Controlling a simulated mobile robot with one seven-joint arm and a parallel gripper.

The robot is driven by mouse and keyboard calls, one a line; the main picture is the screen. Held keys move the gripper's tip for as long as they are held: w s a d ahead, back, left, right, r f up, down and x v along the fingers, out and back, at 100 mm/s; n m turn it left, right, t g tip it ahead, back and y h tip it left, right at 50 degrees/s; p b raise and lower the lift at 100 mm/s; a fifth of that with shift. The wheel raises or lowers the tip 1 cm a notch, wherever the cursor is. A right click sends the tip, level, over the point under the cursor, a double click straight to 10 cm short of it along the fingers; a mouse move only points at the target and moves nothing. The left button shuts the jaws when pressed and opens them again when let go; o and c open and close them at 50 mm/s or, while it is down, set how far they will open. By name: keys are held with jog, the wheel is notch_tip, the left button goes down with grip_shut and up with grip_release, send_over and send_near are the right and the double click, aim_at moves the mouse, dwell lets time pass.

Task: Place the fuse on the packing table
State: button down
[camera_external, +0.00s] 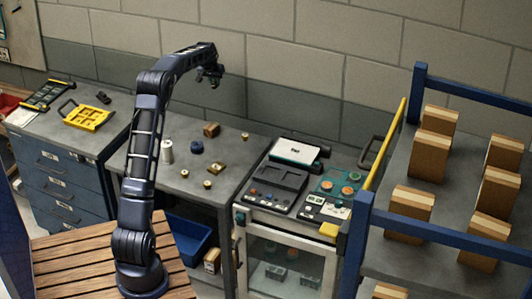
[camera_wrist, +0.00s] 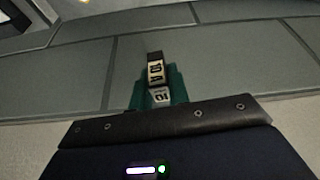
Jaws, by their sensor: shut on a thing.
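My gripper (camera_external: 212,76) is raised high in front of the block wall, above the back of the middle grey table (camera_external: 225,185). It is shut on a small dark fuse with a pale label (camera_wrist: 156,70), which shows at the middle of the wrist view between green parts. The label seems to read "10 A". In the external view the fuse is too small to make out at the gripper. Which surface is the packing table is not marked; the middle grey table stands below the arm.
A spool (camera_external: 167,152), a blue round part (camera_external: 197,147), a brown block (camera_external: 211,129) and small brass pieces stand on the middle table. Left is a bench with a yellow tray (camera_external: 88,116); right are a device cabinet (camera_external: 283,190) and a rack with boxes (camera_external: 415,155).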

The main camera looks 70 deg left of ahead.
jog(key=s+a+f+n+g, duration=0.1)
jog(key=s+a+f+n, duration=0.1)
jog(key=s+a, duration=0.7)
jog(key=s+a+f+n, duration=0.1)
jog(key=s+a, duration=0.4)
jog(key=s, duration=0.7)
send_over(167, 122)
jog(key=d, duration=0.2)
jog(key=shift+y, duration=0.3)
jog(key=f, duration=1.5)
jog(key=shift+s+a+f, duration=0.1)
jog(key=shift+s+a, duration=0.05)
jog(key=shift+s, duration=0.15)
jog(key=shift+f, duration=2.45)
jog(key=shift+f, duration=0.15)
jog(key=c, duration=1.3)
grip_release()
jog(key=shift+c, duration=0.2)
jog(key=v, duration=1.2)
